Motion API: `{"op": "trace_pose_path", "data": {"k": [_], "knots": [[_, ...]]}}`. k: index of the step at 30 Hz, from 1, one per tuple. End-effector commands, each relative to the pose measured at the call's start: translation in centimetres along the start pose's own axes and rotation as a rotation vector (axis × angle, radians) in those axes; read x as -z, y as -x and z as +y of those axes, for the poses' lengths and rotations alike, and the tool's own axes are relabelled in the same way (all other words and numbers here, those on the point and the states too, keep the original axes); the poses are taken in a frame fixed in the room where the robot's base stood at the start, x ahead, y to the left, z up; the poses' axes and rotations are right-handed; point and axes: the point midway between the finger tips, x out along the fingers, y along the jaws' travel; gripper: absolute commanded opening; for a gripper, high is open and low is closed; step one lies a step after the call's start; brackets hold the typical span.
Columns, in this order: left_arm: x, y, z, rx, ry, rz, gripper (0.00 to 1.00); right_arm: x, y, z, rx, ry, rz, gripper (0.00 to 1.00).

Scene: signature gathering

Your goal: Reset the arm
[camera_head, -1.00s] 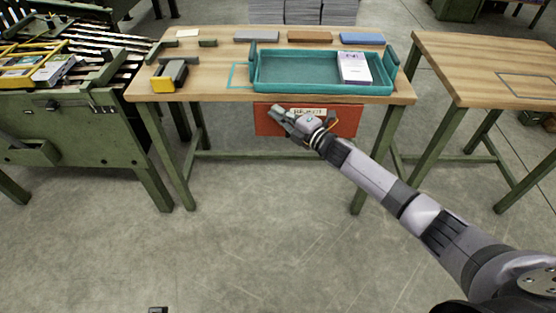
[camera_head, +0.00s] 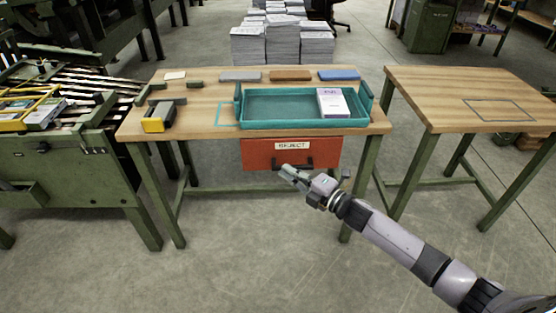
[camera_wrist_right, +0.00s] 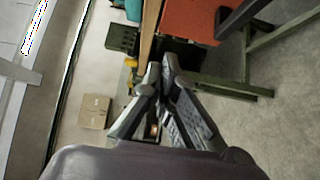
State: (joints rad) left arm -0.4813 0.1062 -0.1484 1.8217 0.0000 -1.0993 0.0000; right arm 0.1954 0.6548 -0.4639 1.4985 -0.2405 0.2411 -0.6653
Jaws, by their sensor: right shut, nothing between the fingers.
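My right gripper (camera_head: 290,173) is shut and empty in the head view, in front of the table and just below the red reject drawer (camera_head: 262,155). In the right wrist view its fingertips (camera_wrist_right: 162,66) meet, with nothing held. The red drawer front also shows at the top of that view (camera_wrist_right: 200,18), apart from the fingers. My right arm reaches in from the lower right of the head view. My left gripper is not in view.
A wooden table (camera_head: 200,115) carries a teal tray (camera_head: 270,125) with a white and pink booklet stack (camera_head: 333,103) in it. A second table (camera_head: 440,95) stands at the right. A green conveyor machine (camera_head: 60,165) stands at the left. Open floor lies in front.

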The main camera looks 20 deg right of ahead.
Motion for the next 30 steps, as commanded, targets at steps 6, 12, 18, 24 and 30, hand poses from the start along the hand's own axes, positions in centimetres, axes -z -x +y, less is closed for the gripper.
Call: {"op": "trace_pose_path", "data": {"k": [6, 12, 18, 24, 30], "knots": [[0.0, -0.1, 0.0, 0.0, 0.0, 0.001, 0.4, 0.1, 0.5, -0.3, 0.005, -0.014, -0.007, 0.0], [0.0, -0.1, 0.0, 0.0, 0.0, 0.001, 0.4, 1.5, 2.4, -6.7, 0.135, -0.318, -0.198, 0.0], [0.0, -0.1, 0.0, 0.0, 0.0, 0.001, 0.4, 5.8, 10.4, -18.3, 0.398, -0.859, -0.6, 0.0], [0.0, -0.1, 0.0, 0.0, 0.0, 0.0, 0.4, 11.2, 18.6, -24.8, 0.596, -1.193, -0.916, 0.0], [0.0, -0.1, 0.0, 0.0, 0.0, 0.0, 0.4, 15.9, 24.8, -27.7, 0.733, -1.385, -1.139, 0.0]]}}
